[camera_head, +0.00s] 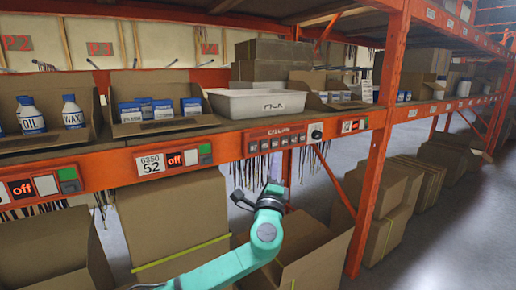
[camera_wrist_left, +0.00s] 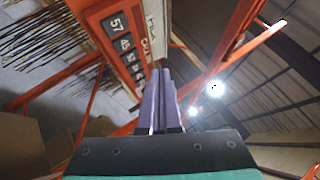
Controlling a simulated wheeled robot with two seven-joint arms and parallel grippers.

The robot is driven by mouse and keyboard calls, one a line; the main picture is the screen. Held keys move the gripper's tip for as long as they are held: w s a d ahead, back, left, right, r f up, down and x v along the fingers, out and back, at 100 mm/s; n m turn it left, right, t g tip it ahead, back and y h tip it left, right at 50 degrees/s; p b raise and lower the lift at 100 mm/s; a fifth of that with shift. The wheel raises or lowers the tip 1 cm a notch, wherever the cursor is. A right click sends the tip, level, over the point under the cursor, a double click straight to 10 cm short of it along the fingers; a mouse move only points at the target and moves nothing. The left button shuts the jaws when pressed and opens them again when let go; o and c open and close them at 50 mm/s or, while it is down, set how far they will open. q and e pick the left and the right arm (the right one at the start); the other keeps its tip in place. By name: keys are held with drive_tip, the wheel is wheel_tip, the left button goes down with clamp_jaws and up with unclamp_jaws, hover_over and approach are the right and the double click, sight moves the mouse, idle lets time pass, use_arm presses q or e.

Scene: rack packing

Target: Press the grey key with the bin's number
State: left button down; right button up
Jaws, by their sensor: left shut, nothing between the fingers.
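The orange key panel (camera_head: 280,138) is fixed on the shelf's front beam, with a row of small dark grey keys along it. In the left wrist view the panel (camera_wrist_left: 106,14) runs up the left side, and its grey keys (camera_wrist_left: 120,22) carry white numbers; the nearest seems to read 57, the others are small or slanted. My left gripper (camera_head: 273,187) is just below the panel in the head view. In the left wrist view its fingers (camera_wrist_left: 165,75) are shut and empty, beside the panel; I cannot tell whether they touch it. My right gripper is not in view.
A white bin (camera_head: 240,103) stands on the shelf above the panel. A label (camera_head: 150,163) reading 52 is on the beam to the left, beside a red "off" display (camera_head: 183,159). An orange post (camera_head: 380,150) rises at right.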

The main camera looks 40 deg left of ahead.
use_arm(q)
approach(257, 144)
drive_tip(key=w+d+r, duration=0.1)
drive_tip(key=w+r, duration=0.1)
drive_tip(key=w, duration=0.1)
drive_tip(key=a+b, duration=0.1)
drive_tip(key=w+a+b, duration=0.1)
drive_tip(key=shift+a+r+b, duration=0.25)
drive_tip(key=shift+a+b, duration=0.05)
idle(1.7)
drive_tip(key=shift+w+a+f+b, duration=0.1)
drive_tip(key=shift+a+b, duration=0.15)
drive_tip(key=shift+b, duration=0.2)
drive_tip(key=shift+a, duration=0.15)
drive_tip(key=shift+w+a+b, duration=0.15)
drive_tip(key=shift+a+b, duration=0.25)
drive_tip(key=shift+b, duration=0.05)
idle(0.6)
drive_tip(key=shift+s+d, duration=0.25)
drive_tip(key=shift+d, duration=0.5)
